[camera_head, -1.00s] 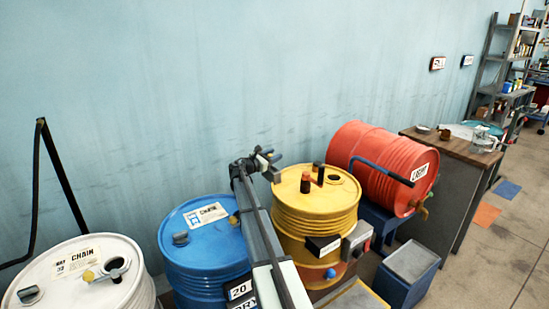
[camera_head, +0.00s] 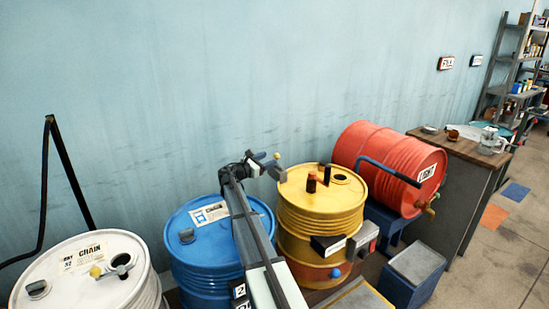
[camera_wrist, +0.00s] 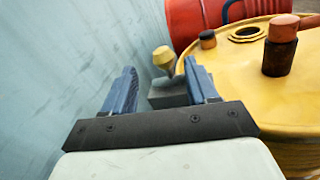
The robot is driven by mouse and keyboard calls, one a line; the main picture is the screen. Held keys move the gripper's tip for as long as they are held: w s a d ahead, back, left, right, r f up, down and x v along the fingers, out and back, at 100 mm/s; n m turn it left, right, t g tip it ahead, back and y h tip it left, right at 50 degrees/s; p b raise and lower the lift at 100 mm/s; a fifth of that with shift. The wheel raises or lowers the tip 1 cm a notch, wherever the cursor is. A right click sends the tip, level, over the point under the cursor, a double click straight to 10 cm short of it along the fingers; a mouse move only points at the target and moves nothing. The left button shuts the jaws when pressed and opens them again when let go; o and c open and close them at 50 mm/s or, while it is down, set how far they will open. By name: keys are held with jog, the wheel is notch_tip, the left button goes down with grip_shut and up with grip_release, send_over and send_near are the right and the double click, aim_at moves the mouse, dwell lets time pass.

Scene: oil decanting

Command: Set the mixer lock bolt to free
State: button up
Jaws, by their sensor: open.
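The lock bolt appears as a yellow knob (camera_wrist: 163,58) on a grey block (camera_wrist: 168,94), beside the yellow drum's rim in the wrist view. It is very small in the head view; whether it stands at locked or free cannot be told. My gripper (camera_wrist: 160,70) is open, its blue fingers on either side of the knob and block with gaps visible; no grip shows. In the head view my gripper (camera_head: 268,165) is at the left rear edge of the yellow drum (camera_head: 322,215). A dark red-topped post (camera_head: 311,182) and a black post (camera_head: 327,173) stand on the drum's lid.
A blue drum (camera_head: 195,262) stands left under my arm, and a white drum (camera_head: 85,285) farther left. A red drum (camera_head: 385,160) lies on a blue stand at right. The wall (camera_head: 150,90) is close behind my gripper.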

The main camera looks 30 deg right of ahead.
jog(key=shift+s+a, duration=0.2)
jog(key=shift+a, duration=0.75)
jog(key=shift+s+a, duration=0.15)
jog(key=shift+a, duration=0.85)
jog(key=shift+s+a, duration=0.2)
jog(key=shift+a, duration=0.75)
